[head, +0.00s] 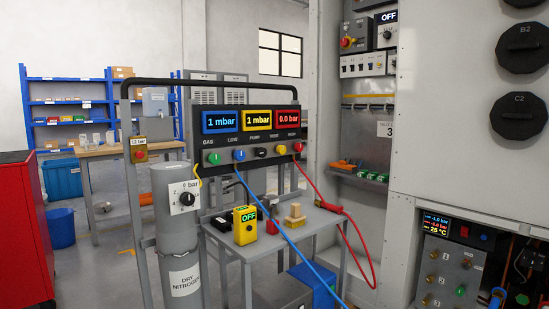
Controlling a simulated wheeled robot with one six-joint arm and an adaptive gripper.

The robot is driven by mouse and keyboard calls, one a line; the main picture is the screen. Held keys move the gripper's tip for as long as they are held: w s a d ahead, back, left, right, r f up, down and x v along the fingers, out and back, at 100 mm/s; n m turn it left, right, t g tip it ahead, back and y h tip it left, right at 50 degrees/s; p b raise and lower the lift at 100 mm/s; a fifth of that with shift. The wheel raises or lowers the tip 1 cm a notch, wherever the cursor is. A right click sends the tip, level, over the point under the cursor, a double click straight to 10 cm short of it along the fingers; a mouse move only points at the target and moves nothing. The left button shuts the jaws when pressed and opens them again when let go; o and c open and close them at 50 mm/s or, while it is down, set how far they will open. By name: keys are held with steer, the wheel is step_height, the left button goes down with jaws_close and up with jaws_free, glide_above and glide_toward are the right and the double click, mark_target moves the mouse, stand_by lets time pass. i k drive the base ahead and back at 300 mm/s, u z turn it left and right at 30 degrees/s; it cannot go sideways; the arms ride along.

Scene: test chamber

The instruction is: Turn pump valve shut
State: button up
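The gauge panel (245,118) stands on a grey frame near the middle of the head view. It has three displays reading 1 mbar, 1 mbar and 0.0 bar. Below the labels GAS, LOW, PUMP, VENT and HIGH sits a row of knobs. The pump valve (261,152) is the dark knob under the PUMP label. Its handle angle is too small to tell. The green gas knob (214,158) and blue low knob (239,155) are to its left, the red high knob (298,148) to its right. My gripper is not in view.
A grey gas cylinder (175,212) stands left of the panel. A grey cart (318,222) below holds a yellow device (245,227) reading OFF. A blue hose (278,235) and red hose (350,216) hang in front. A red cabinet (22,235) is at left.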

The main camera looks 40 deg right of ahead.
mark_target(262, 152)
steer(key=u, duration=1.25)
steer(key=k, duration=0.1)
steer(key=z, duration=1.95)
